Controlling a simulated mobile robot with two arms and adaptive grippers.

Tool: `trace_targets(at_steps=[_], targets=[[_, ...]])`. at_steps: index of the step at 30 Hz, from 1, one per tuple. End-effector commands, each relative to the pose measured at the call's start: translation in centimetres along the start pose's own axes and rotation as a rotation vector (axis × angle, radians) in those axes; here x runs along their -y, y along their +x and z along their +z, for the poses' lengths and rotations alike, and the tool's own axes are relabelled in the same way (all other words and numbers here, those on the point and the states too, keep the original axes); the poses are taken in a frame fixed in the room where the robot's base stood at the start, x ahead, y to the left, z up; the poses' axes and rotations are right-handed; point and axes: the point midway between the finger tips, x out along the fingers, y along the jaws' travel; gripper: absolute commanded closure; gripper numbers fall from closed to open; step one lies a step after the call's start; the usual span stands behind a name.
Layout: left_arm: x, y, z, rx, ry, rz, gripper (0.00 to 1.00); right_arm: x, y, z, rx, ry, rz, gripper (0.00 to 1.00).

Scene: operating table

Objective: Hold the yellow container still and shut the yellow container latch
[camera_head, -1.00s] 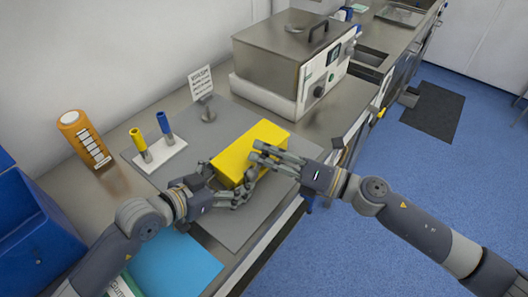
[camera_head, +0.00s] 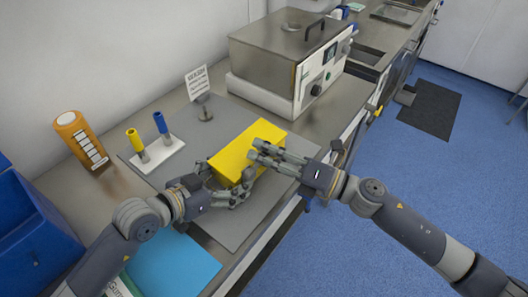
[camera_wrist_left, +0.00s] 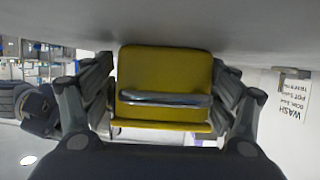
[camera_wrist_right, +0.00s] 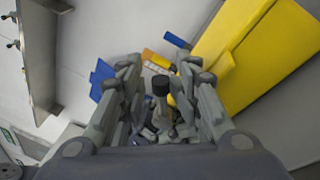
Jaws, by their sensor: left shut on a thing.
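The yellow container (camera_head: 248,148) lies on the grey mat on the counter. My left gripper (camera_head: 232,190) is at its near end, and in the left wrist view the container (camera_wrist_left: 165,65) sits between the fingers, with the gripper shut on it. A grey bar (camera_wrist_left: 165,99) crosses the container's face there; I cannot tell whether it is the latch. My right gripper (camera_head: 257,156) is at the container's right side, fingers apart. In the right wrist view the container (camera_wrist_right: 265,50) is beside the fingers, not between them. I cannot tell if they touch it.
A steel water bath (camera_head: 290,55) stands behind the container. A white holder (camera_head: 158,158) with a yellow and a blue tool is to the left, near an orange bottle (camera_head: 80,140). A small sign (camera_head: 197,83) stands behind. Blue bins (camera_head: 35,235) are at the left.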

Motion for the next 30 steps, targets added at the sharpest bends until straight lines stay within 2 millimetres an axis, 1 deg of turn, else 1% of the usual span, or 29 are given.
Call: trace_targets(at_steps=[1, 4, 12, 15, 21, 30], targets=[[0.0, 0.0, -0.3, -0.008, -0.001, 0.0, 0.55, 0.3, -0.5, -0.1, -0.001, 0.002, -0.007, 0.66], [0.0, 0.0, -0.3, -0.008, -0.001, 0.0, 0.55, 0.4, -1.7, -0.1, 0.0, 0.003, -0.009, 0.66], [0.1, 0.0, -0.3, -0.007, 0.0, -0.001, 0.55, 0.2, -5.6, -0.1, -0.001, 0.002, -0.005, 0.66], [0.1, 0.0, -0.3, -0.007, 0.0, -0.001, 0.55, 0.1, -6.6, -0.1, -0.001, 0.003, -0.003, 0.66], [0.1, 0.0, -0.3, -0.007, 0.0, -0.002, 0.55, 0.0, -7.6, -0.1, -0.001, 0.001, -0.001, 0.66], [0.1, 0.0, -0.3, -0.007, 0.0, -0.002, 0.55, 0.0, -7.7, 0.0, -0.001, 0.001, 0.0, 0.66]])
